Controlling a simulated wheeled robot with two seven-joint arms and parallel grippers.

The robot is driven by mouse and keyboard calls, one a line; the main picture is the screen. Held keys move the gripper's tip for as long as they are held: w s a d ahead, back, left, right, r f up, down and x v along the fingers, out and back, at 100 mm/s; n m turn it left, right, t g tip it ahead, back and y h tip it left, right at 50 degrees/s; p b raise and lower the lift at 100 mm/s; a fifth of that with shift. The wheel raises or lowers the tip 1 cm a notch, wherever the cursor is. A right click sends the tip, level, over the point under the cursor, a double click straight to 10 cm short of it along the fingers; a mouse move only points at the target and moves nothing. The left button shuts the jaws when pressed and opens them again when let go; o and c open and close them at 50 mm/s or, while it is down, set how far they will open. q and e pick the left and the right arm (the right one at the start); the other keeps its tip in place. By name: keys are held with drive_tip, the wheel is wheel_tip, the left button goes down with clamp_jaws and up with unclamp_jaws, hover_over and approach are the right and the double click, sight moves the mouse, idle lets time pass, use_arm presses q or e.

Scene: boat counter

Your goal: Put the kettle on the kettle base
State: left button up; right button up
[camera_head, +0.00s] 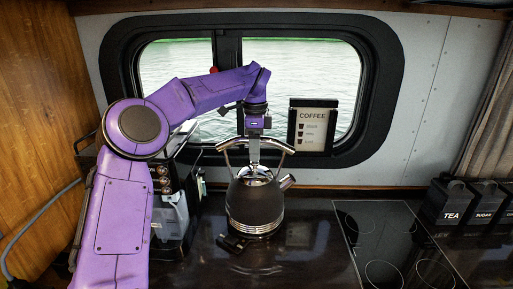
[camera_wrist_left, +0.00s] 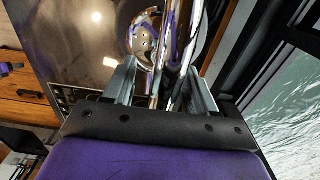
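The kettle (camera_head: 256,205) is black with chrome bands, a chrome lid and a raised handle, and stands upright on the dark counter. Its spout points right. My left gripper (camera_head: 254,150) points down at the handle from above. In the left wrist view, the two fingers of the gripper (camera_wrist_left: 162,82) are apart, with the chrome handle (camera_wrist_left: 168,62) between them and a gap on the left side. The shiny lid (camera_wrist_left: 145,38) shows beyond. I cannot make out a separate kettle base; a small black object (camera_head: 232,243) lies in front of the kettle. My right gripper is out of view.
A coffee machine (camera_head: 172,205) stands left of the kettle, partly behind my left arm. A black glass hob (camera_head: 385,240) lies to the right, with black canisters (camera_head: 452,201) beyond. A coffee sign (camera_head: 311,125) stands by the window behind.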

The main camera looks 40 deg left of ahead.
use_arm(q)
drive_tip(key=shift+r, duration=0.15)
drive_tip(key=shift+w+a+r, duration=0.1)
drive_tip(key=shift+r, duration=0.2)
wheel_tip(320, 180, up, 10)
drive_tip(key=p, duration=0.2)
drive_tip(key=shift+r+p, duration=0.1)
drive_tip(key=shift+p, duration=0.2)
drive_tip(key=shift+r, duration=0.55)
